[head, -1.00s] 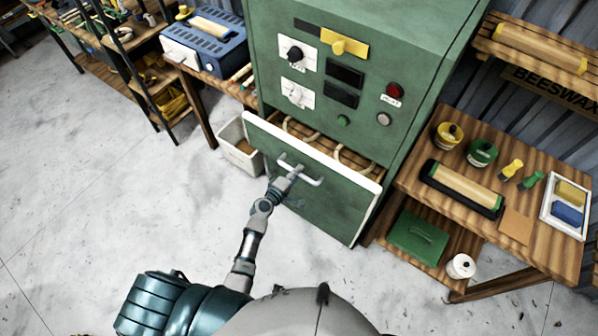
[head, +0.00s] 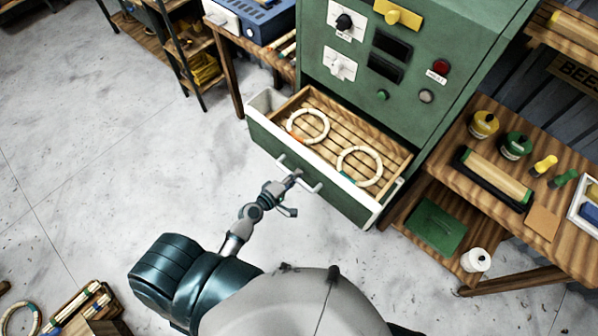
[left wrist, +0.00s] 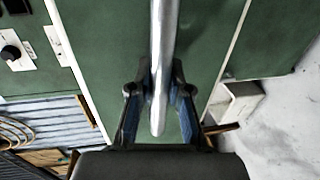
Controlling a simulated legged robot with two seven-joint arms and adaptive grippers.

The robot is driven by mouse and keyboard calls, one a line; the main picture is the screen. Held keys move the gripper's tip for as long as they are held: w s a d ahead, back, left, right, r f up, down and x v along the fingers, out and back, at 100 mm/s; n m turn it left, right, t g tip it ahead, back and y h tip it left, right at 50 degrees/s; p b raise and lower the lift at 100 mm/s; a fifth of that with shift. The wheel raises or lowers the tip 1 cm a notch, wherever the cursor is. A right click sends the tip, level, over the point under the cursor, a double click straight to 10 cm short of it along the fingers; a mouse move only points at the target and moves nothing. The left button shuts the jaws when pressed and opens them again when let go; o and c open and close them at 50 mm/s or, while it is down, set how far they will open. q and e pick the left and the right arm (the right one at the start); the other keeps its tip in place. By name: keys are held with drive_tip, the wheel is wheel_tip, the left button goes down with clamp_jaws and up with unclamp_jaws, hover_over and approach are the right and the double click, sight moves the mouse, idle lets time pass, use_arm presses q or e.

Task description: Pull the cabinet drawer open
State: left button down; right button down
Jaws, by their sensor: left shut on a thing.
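The green cabinet (head: 400,55) has its drawer (head: 325,178) pulled well out. The drawer has a green front, a white rim and a slatted wooden floor with two pale rings lying on it, a left ring (head: 308,113) and a right ring (head: 359,151). A pale bar handle (head: 309,182) is on the drawer front. My left gripper (head: 289,184) is at the handle. In the left wrist view its fingers (left wrist: 158,95) are shut around the metal bar of the handle (left wrist: 163,50). My right gripper is not in view.
A wooden bench (head: 470,140) with pots and a roller stands right of the cabinet, with a green box (head: 435,226) on its lower shelf.

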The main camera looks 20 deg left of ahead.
use_arm(q)
drive_tip(key=shift+s+d+f, duration=0.1)
drive_tip(key=shift+s+f, duration=0.1)
drive_tip(key=shift+f, duration=0.1)
drive_tip(key=shift+d, duration=0.1)
drive_tip(key=c, duration=1.3)
unclamp_jaws()
drive_tip(key=shift+w, duration=0.1)
drive_tip(key=shift+o, duration=1)
drive_tip(key=shift+w+r, duration=0.1)
drive_tip(key=shift+r, duration=0.05)
drive_tip(key=v, duration=1.2)
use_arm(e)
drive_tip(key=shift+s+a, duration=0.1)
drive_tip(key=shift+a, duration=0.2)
use_arm(q)
drive_tip(key=shift+w, duration=0.1)
